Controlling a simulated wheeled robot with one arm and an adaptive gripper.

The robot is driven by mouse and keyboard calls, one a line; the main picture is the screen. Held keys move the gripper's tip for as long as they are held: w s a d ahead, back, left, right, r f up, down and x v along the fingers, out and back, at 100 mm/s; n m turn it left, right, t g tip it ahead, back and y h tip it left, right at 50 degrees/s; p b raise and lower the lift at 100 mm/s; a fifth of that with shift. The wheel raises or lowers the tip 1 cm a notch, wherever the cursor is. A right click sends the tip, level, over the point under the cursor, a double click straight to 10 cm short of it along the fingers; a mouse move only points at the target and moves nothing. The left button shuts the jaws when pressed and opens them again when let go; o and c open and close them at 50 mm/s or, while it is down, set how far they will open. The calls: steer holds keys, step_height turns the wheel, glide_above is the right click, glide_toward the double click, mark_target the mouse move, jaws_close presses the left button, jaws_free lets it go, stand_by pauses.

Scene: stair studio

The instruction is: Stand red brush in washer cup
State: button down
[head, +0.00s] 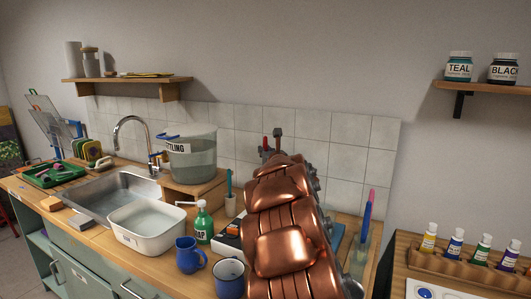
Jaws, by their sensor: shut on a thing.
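My copper-coloured arm reaches up the middle of the head view, with my gripper (275,148) at its far end in front of the wall tiles. Most of the gripper is hidden behind the arm. It is shut, and a small red piece (265,142), seemingly the red brush, shows at its left side; the rest of it is hidden. A small pale cup (231,207) with a teal-handled tool stands left of the arm. A clear container (358,254) with a pink and a blue tool stands right of the arm. I cannot tell which is the washer cup.
A soap bottle (203,224), a blue jug (188,258) and a blue mug (229,283) stand left of the arm. A white basin (147,238), a sink (100,190) and a settling bucket (190,160) are farther left. Paint bottles (455,248) stand at right.

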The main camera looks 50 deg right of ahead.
steer(key=shift+f+b, duration=2.6)
steer(key=shift+b, duration=0.2)
steer(key=c, duration=1.1)
jaws_free()
steer(key=shift+o, duration=0.2)
steer(key=v, duration=1.2)
